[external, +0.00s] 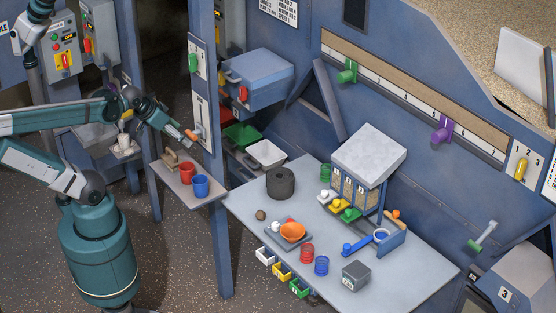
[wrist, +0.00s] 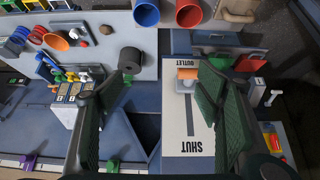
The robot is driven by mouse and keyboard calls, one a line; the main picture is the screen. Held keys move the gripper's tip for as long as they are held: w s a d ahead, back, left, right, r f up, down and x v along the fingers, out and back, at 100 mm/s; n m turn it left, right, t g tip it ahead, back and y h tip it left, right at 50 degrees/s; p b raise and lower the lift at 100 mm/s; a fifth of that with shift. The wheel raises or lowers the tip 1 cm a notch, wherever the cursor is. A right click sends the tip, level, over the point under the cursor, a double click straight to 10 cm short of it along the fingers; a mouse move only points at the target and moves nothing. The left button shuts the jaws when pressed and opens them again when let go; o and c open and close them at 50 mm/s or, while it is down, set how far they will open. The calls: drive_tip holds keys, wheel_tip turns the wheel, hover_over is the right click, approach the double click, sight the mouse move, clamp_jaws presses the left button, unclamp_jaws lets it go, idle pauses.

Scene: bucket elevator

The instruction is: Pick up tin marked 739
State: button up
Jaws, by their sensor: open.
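A grey box-shaped tin (external: 355,276) stands near the front right edge of the worktable; its marking is too small to read, so I cannot confirm 739. I cannot make out this tin in the wrist view. My gripper (external: 181,139) is at the left, well away from the tin, in front of a white upright panel. In the wrist view my gripper (wrist: 168,63) is open and empty. An orange handle (wrist: 187,73) shows beyond the fingers, on the white plate (wrist: 187,120) marked OUTLET and SHUT. I cannot tell whether a finger touches it.
A small shelf (external: 183,186) with red and blue cups is below my gripper. A blue post (external: 217,250) stands between shelf and table.

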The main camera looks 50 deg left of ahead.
drive_tip(key=shift+w+d+r, duration=0.1)
drive_tip(key=w+d+r+m+g+h, duration=0.15)
drive_tip(key=w+d+m, duration=0.25)
drive_tip(key=w+d, duration=0.65)
drive_tip(key=w+d+r+m+g, duration=0.2)
drive_tip(key=w+d+r+m, duration=0.1)
drive_tip(key=w+d, duration=0.75)
drive_tip(key=w+d+f+m, duration=0.2)
drive_tip(key=w+d, duration=0.3)
drive_tip(key=d, duration=0.5)
drive_tip(key=m+g+y, duration=0.2)
drive_tip(key=m+g, duration=0.2)
drive_tip(key=m, duration=0.4)
hover_over(356, 270)
drive_tip(key=shift+h, duration=0.25)
drive_tip(key=f, duration=2.5)
drive_tip(key=shift+w+a+f, duration=0.15)
drive_tip(key=shift+w+f, duration=0.05)
drive_tip(key=shift+f, duration=0.15)
drive_tip(key=shift+s+d+f, duration=0.1)
drive_tip(key=shift+d+f, duration=0.1)
drive_tip(key=shift+d, duration=0.05)
